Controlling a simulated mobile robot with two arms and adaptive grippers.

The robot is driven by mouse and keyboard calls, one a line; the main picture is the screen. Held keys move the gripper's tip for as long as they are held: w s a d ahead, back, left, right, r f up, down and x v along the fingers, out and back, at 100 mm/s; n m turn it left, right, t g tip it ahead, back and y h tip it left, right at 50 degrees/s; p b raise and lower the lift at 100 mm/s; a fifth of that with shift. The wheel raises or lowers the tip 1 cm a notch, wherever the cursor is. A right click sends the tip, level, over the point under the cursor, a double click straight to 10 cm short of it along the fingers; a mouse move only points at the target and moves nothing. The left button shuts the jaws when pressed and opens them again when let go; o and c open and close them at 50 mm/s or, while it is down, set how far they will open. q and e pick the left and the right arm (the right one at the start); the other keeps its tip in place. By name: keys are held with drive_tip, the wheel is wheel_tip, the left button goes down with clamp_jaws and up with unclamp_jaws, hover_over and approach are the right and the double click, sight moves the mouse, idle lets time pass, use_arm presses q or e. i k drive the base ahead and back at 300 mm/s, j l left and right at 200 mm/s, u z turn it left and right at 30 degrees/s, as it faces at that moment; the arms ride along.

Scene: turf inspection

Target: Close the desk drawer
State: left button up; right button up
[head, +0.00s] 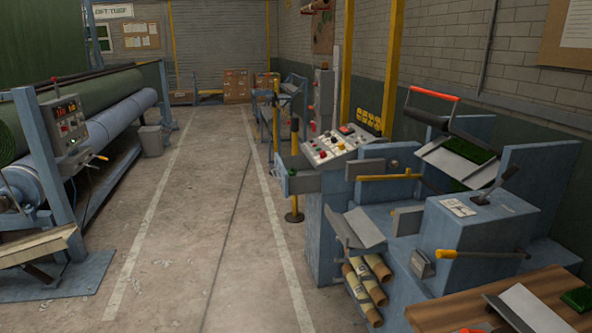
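A wooden desk or table top (447,312) shows in the bottom right corner, cut off by the picture's edges. A green turf piece (580,298) and a grey metal plate (527,303) lie on it. I cannot make out a desk drawer in this view, so I cannot tell how it stands. Neither of my grippers is in view.
A blue machine (455,237) with a control panel (335,146) and levers stands along the right. Rolls (365,281) sit on its low rack. A large roller machine (70,190) stands left, with a grey bin (151,141) beyond. The concrete aisle (205,220) between is clear.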

sight(307, 180)
drive_tip(key=i+j, duration=0.25)
drive_tip(key=i, duration=0.25)
drive_tip(key=i+j, duration=0.25)
drive_tip(key=i, duration=0.25)
drive_tip(key=i+j, duration=0.3)
drive_tip(key=i, duration=0.2)
drive_tip(key=i+j+z, duration=0.15)
drive_tip(key=i, duration=0.25)
drive_tip(key=i+z, duration=0.1)
drive_tip(key=i, duration=0.35)
